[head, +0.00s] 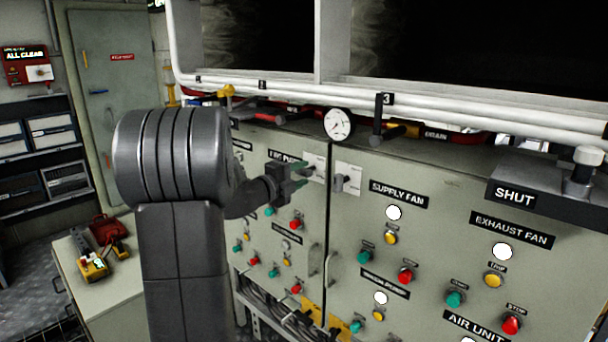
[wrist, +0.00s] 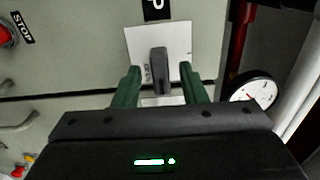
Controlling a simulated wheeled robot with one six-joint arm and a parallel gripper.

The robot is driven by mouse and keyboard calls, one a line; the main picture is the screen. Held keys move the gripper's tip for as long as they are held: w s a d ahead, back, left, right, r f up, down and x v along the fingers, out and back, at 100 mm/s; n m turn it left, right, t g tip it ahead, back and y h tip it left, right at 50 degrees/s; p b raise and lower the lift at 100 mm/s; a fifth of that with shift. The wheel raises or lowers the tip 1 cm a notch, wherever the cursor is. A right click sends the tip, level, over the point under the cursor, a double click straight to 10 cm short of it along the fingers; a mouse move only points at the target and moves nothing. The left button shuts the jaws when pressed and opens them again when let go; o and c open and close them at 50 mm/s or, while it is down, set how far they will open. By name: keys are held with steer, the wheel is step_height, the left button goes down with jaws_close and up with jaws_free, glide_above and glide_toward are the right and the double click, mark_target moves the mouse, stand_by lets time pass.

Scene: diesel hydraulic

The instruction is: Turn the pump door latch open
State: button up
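The pump door latch is a dark grey handle (wrist: 159,70) on a white plate (wrist: 140,42). The plate also shows in the head view (head: 318,162), beside a partly covered label reading "PU...", left of the door seam. My gripper (head: 301,174) is in front of this plate and hides the handle in the head view. In the wrist view its green fingers (wrist: 160,75) are apart, one on each side of the handle, with gaps on both sides. I cannot tell how deep the handle sits between them.
A second latch (head: 340,183) on a white plate is right of the seam, close to my gripper. A round gauge (head: 338,124) and white pipes (head: 440,103) run above the doors. Buttons and door handles (head: 330,268) lie below.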

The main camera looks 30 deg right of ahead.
steer(key=v, duration=1.2)
steer(key=shift+b, duration=0.45)
steer(key=v, duration=0.8)
steer(key=shift+b, duration=0.3)
steer(key=shift+d, duration=0.1)
steer(key=x, duration=1.1)
steer(key=shift+p, duration=0.45)
